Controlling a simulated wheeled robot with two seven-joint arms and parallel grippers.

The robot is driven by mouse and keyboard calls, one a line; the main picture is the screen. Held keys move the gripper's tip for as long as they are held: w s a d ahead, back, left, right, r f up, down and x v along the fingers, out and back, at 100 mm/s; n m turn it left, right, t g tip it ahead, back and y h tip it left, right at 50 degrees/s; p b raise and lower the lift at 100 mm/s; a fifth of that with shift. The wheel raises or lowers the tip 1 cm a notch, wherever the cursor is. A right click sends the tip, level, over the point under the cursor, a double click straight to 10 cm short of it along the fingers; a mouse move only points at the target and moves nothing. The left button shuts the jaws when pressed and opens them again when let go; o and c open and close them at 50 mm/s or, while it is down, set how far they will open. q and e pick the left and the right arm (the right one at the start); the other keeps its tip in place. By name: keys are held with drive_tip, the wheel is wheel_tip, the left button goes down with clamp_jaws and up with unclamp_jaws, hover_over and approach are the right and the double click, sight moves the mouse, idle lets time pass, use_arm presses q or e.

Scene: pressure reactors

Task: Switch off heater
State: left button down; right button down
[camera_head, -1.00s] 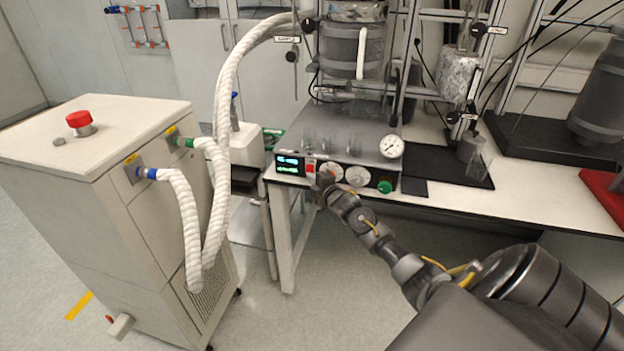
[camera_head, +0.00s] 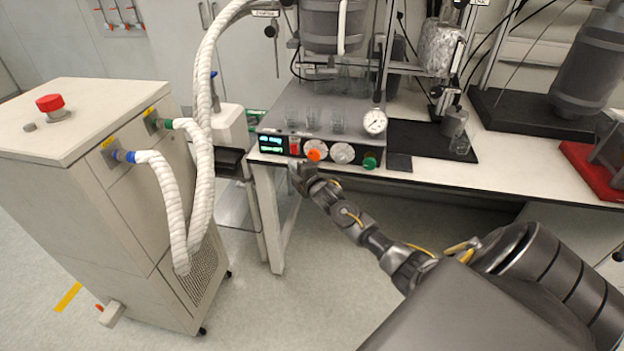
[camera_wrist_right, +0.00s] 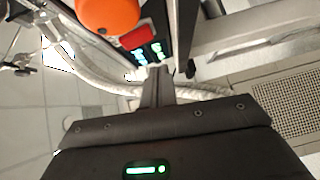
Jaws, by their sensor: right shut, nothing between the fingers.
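The heater's control panel (camera_head: 375,172) runs along the front of a silver hotplate unit (camera_head: 345,118) near the bench edge. It has a lit display (camera_head: 271,145), a red switch (camera_head: 294,145), an orange knob (camera_head: 314,153), a white dial (camera_head: 342,153) and a green knob (camera_head: 370,162). My right gripper (camera_head: 295,170) is shut and empty, just below the red switch and apart from it as far as I can tell. In the right wrist view the orange knob (camera_wrist_right: 107,10), red switch (camera_wrist_right: 138,37) and lit display (camera_wrist_right: 148,54) show. My left gripper is not in view.
A white cabinet (camera_head: 110,230) with a red button (camera_head: 50,103) and thick white hoses (camera_head: 200,160) stands at the left. Glass beakers (camera_head: 315,120) sit on the hotplate. A round gauge (camera_head: 374,122) is at its right. Floor in front of the bench is free.

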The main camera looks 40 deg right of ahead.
drive_tip(key=s+a+b, duration=0.1)
drive_tip(key=s, duration=0.9)
drive_tip(key=shift+f+b, duration=0.35)
drive_tip(key=shift+f, duration=0.1)
drive_tip(key=shift+w, duration=0.1)
